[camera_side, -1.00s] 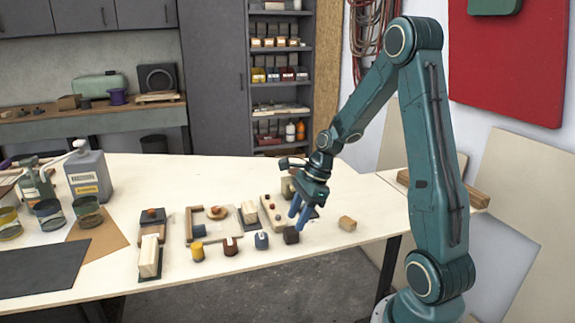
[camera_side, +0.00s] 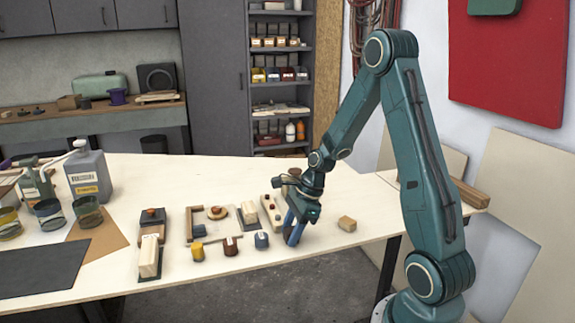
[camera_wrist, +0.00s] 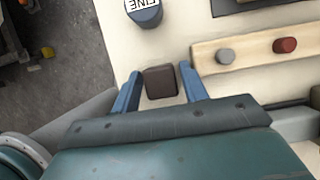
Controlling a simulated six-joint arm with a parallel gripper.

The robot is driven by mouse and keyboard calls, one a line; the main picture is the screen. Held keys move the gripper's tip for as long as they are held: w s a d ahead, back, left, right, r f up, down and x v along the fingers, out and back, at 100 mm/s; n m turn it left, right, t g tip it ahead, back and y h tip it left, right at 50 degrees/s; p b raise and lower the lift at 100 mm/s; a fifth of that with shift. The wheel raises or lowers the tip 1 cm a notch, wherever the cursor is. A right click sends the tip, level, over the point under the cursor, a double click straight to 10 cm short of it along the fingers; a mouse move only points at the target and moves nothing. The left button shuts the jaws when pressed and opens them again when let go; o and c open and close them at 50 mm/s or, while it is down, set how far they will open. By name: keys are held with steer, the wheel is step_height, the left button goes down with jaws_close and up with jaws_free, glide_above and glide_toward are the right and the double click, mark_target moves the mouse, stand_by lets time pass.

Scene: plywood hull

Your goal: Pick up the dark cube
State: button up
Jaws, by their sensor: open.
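The dark cube (camera_wrist: 160,82) is a small dark brown block on the pale tabletop, between the blue fingers of my gripper (camera_wrist: 160,92) in the wrist view. My gripper is open, with one finger on each side of the cube and a thin gap showing on both sides. In the side view my gripper (camera_side: 292,236) is down at the tabletop near its front edge. The fingers hide most of the cube there.
A blue cylinder (camera_side: 261,240) stands just left of my gripper, with red (camera_side: 231,246) and yellow (camera_side: 197,252) ones beyond it. A pegged wooden strip (camera_side: 270,213) lies close behind. A tan block (camera_side: 347,223) sits to the right, with clear table around it.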

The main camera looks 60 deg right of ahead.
mark_target(290, 229)
steer(key=c, duration=0.7)
steer(key=shift+c, duration=0.2)
steer(key=shift+r, duration=0.2)
steer(key=shift+r, duration=4.85)
steer(key=shift+o, duration=0.7)
steer(key=shift+c, duration=0.3)
steer(key=shift+w+d, duration=0.1)
steer(key=shift+w, duration=0.05)
